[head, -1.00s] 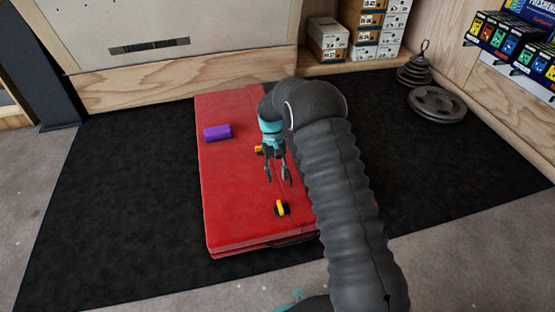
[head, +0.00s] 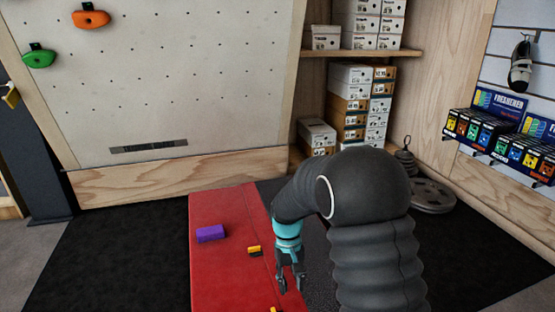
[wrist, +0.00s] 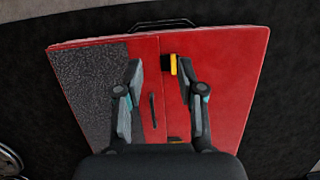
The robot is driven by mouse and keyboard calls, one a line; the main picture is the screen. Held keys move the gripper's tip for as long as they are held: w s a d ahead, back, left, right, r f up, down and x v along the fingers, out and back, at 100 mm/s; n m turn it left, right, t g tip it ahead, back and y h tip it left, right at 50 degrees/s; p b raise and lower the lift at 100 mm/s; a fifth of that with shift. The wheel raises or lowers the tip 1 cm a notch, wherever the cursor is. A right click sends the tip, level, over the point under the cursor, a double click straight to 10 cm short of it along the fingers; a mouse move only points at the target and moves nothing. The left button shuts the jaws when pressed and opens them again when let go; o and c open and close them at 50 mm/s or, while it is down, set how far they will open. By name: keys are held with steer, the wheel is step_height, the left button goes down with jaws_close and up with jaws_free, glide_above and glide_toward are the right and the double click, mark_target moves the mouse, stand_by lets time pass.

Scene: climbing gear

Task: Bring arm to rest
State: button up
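My gripper (head: 291,280) hangs over the right side of the red crash pad (head: 222,275) in the head view, fingers pointing down. My arm is bent and raised, covering part of the pad's right side in the head view.
A purple block (head: 210,234) and a small yellow and black object (head: 254,250) lie on the pad. Stacked shoe boxes (head: 350,105), weight plates (head: 432,196) and a climbing wall (head: 200,80) stand behind. The black mat (head: 110,260) is clear at left.

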steer(key=s+d+r+m+t+p, duration=0.1)
steer(key=s+d+r+t+p, duration=0.3)
steer(key=s+r, duration=0.7)
steer(key=s+d+r+m+t+p, duration=0.1)
steer(key=s+d+r+t+p, duration=0.2)
steer(key=s+d+r, duration=0.5)
steer(key=s+r+t, duration=0.1)
steer(key=s+r, duration=0.3)
steer(key=r, duration=0.7)
steer(key=shift+s+r+m+y+p, duration=0.2)
steer(key=shift+r+m+y+p, duration=0.1)
steer(key=shift+m+p, duration=0.1)
steer(key=shift+o, duration=0.3)
steer(key=shift+d, duration=0.1)
